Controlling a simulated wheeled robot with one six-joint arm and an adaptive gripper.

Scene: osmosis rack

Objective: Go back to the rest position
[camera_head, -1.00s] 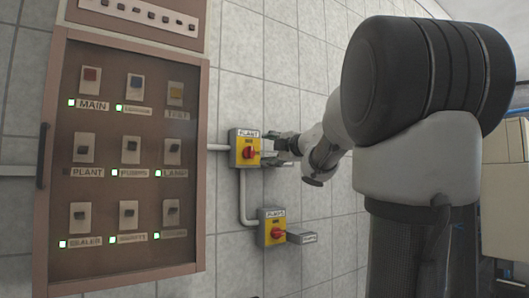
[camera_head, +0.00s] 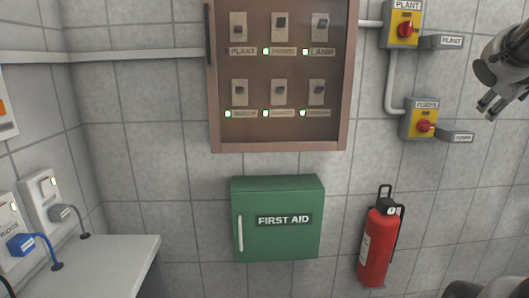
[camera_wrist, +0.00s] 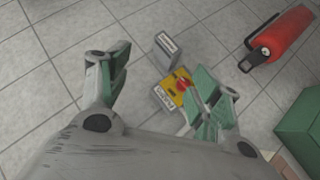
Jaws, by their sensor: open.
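My gripper (camera_head: 490,106) is at the right edge of the head view, to the right of the switches and apart from them. In the wrist view my gripper (camera_wrist: 160,85) shows two green-padded fingers spread apart with nothing between them but the background. The yellow PLANT switch (camera_head: 403,24) with a red knob is on the wall at the top right. Below it is the yellow PUMPS switch (camera_head: 419,118), also with a red knob. In the wrist view a yellow switch (camera_wrist: 164,97) lies beyond the fingers, partly hidden by one of them.
A brown switch cabinet (camera_head: 214,130) hangs on the tiled wall. Below it is a green first aid box (camera_head: 277,244). A red fire extinguisher (camera_head: 376,250) hangs to its right. A grey counter (camera_head: 110,258) with plugged cables nearby stands at the left.

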